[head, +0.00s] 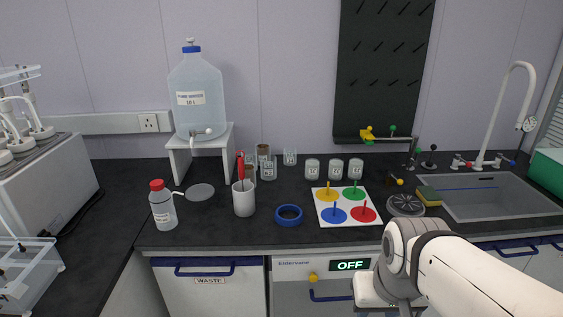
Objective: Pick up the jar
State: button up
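Three small glass jars with labels stand in a row on the dark bench: a left one (312,169), a middle one (336,169) and a right one (355,170). More glass vessels stand further left, including a labelled one (269,170), one with brown contents (263,152) and a clear one (290,157). I cannot tell which of these is the task's jar. My arm reaches in from the lower right, in front of the bench and well apart from the jars. The fingers of my gripper are not in view.
A white board with four coloured lids (320,215), a blue ring (289,215), a white cup with red-handled tools (244,198) and a wash bottle (162,207) stand nearer the front edge. A water tank (196,95) stands behind. A sink (500,196) is right.

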aim_at(312, 165)
jog(key=u, duration=0.1)
jog(key=i, duration=1)
